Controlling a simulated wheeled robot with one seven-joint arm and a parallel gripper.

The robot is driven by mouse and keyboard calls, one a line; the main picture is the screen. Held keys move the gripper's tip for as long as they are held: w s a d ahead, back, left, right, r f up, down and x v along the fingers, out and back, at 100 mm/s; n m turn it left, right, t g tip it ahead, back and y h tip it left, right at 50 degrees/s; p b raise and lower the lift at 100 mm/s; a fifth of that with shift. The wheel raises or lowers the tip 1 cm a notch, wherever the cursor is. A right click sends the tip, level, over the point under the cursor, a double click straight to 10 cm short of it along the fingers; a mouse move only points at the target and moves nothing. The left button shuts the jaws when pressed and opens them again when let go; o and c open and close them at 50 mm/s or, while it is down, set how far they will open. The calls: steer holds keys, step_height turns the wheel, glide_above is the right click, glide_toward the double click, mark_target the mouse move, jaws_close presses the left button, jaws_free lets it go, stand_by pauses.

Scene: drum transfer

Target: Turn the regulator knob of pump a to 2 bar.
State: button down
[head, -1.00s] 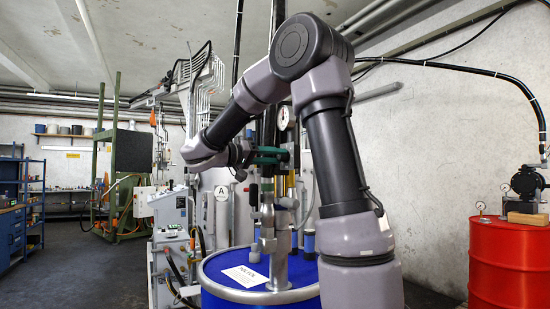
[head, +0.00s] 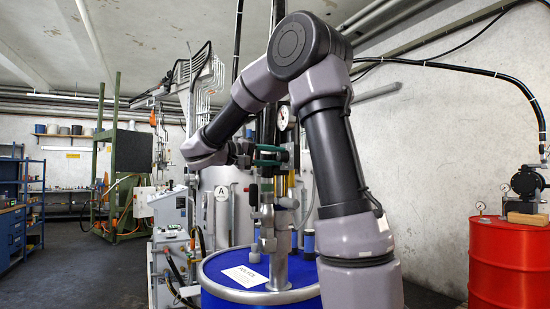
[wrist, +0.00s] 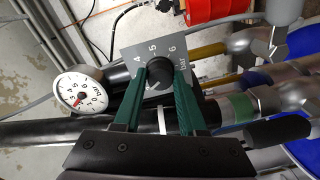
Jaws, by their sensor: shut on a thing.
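The regulator knob (wrist: 158,76) is black and round, in front of a grey scale plate (wrist: 135,55) on which 4, 5, 6 and "bar" can be read. My gripper (wrist: 160,68) has its two green fingers on either side of the knob and is shut on it. The knob's pointer mark cannot be made out. A white pressure gauge (wrist: 78,95) with a red needle is left of the knob; its reading is too small to tell. In the head view my gripper (head: 270,155) is at the pump column above the blue drum (head: 225,290), and hides the knob.
Pipes and a black tube (wrist: 40,131) run close around the knob. A sign marked A (head: 221,193) hangs behind the drum. A red drum (head: 508,262) with a black pump (head: 524,183) stands at the right. Open floor lies at the left.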

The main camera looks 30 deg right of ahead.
steer(key=shift+n, duration=1.5)
steer(key=shift+c, duration=2.4)
jaws_free()
steer(key=shift+a, duration=0.1)
steer(key=a, duration=1)
steer(key=shift+s+a+r, duration=0.15)
steer(key=shift+s+a, duration=0.15)
